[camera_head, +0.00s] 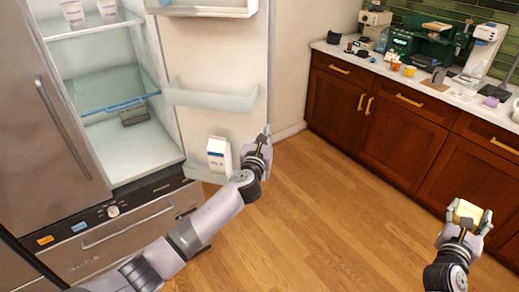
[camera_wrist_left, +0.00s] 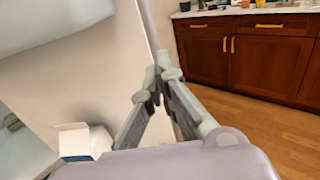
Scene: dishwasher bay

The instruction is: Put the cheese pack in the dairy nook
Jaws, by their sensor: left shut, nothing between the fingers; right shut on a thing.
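My right gripper (camera_head: 466,222) is shut on a pale yellow block (camera_head: 467,209), which looks like the cheese pack, held above the floor at the lower right. My left gripper (camera_head: 266,138) is shut and empty at the free edge of the open fridge door (camera_head: 222,55). In the left wrist view its fingers (camera_wrist_left: 156,82) are closed in front of the door's inner face; I cannot tell whether they touch it. The fridge (camera_head: 140,151) stands open at the left. No compartment is clearly marked as the dairy nook.
A white carton (camera_head: 218,155) stands in the low door bin; the middle door bin (camera_head: 212,99) is empty. Cups (camera_head: 73,15) stand on an upper shelf. A small grey item (camera_head: 133,115) lies inside lower down. Clear wooden floor (camera_head: 310,215) separates fridge and cabinets (camera_head: 390,110).

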